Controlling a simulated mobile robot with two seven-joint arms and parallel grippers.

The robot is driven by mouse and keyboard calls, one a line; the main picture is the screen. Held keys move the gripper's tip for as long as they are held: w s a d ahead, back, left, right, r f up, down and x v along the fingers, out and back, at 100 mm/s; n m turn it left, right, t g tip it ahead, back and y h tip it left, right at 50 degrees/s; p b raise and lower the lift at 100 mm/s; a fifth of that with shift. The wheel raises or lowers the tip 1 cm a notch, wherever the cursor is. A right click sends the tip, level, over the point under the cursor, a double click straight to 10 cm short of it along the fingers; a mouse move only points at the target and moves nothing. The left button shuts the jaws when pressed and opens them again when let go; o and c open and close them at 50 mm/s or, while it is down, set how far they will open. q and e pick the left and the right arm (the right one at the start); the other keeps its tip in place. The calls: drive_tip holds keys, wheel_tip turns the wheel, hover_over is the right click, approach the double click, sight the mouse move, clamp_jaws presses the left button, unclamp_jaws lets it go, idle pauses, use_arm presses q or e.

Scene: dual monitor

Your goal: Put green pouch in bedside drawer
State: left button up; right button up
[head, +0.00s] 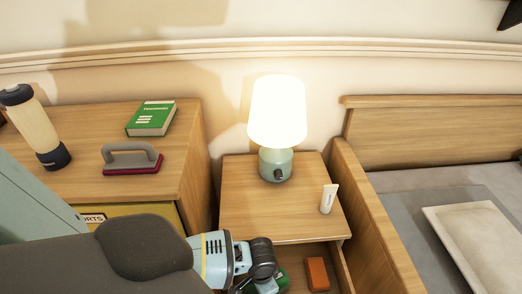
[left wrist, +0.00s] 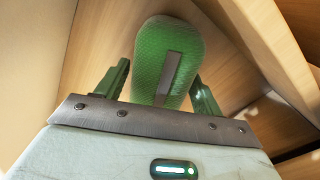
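The green pouch (left wrist: 165,55) is a rounded, textured green shape with a grey strip, lying in the bedside drawer (head: 341,262). In the head view only part of the pouch (head: 281,279) shows beside my left gripper; the rest is hidden by the gripper and arm. My left gripper (left wrist: 160,72) reaches down into the drawer with its green fingers on either side of the pouch. Small gaps show between fingers and pouch, so it looks open around it. The drawer is pulled out under the nightstand top (head: 240,205). My right gripper is not in view.
An orange-brown box (head: 317,274) lies in the drawer to the right. A lit lamp (head: 276,130) and a small white item (head: 328,198) stand on the nightstand. A dresser (head: 100,125) with a bottle, book and brush is left; the bed frame (head: 375,215) is close right.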

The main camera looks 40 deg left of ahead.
use_arm(q)
drive_tip(key=shift+o, duration=0.9)
wheel_tip(320, 180, up, 11)
drive_tip(key=p, duration=0.3)
drive_tip(key=shift+r, duration=0.7)
